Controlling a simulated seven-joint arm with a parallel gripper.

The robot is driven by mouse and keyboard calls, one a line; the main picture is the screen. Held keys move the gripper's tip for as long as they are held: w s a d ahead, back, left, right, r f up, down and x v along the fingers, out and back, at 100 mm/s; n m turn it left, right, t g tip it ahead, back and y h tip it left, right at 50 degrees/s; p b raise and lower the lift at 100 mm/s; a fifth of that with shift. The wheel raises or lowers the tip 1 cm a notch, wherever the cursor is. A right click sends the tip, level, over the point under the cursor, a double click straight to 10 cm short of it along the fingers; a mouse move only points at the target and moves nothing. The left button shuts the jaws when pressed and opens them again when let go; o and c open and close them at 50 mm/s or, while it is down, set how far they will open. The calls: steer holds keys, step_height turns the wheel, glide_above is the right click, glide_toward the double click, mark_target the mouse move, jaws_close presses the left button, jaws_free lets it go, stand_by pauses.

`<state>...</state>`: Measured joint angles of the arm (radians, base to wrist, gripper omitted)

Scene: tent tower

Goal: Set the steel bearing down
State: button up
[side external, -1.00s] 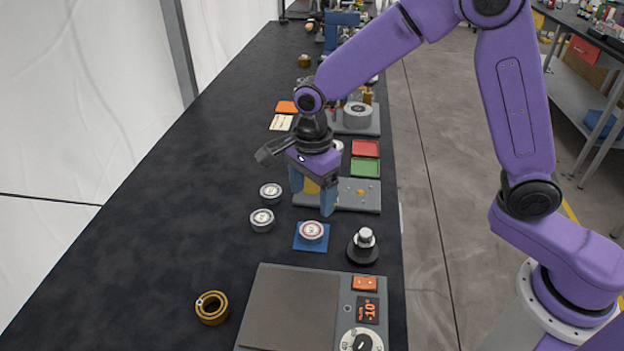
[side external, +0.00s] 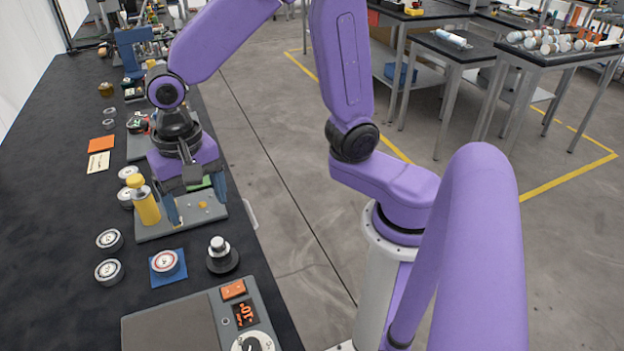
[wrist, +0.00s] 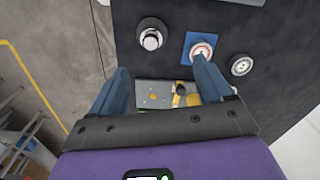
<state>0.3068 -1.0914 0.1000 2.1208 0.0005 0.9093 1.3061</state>
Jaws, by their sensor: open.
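My gripper (side external: 198,208) is open over the grey plate (side external: 160,228), with its two blue fingers apart. In the wrist view the space between the fingers (wrist: 160,75) looks empty. I cannot tell for sure which thing is the steel bearing. Silver round pieces with pale faces stand on the dark bench, one (side external: 109,240) behind another (side external: 109,271). A similar piece with a red ring on its face (side external: 165,262) sits on a blue pad (side external: 177,278). A yellow bottle-like thing (side external: 146,207) stands at the plate's left, beside a finger.
A black round base with a steel knob (side external: 220,256) stands near the bench's right edge. A grey device with a dial and orange display (side external: 170,325) is in front. Orange and cream cards (side external: 99,161) lie farther back. The bench's left side is clear.

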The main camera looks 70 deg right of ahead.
steer(key=s+d+n, duration=0.5)
steer(key=s+n, duration=0.3)
steer(key=n, duration=0.1)
steer(key=s+d+n, duration=0.6)
steer(key=s+n, duration=0.2)
steer(key=n, duration=0.1)
steer(key=shift+s+r+n, duration=0.2)
steer(key=shift+s+n, duration=0.1)
steer(key=shift+s, duration=0.1)
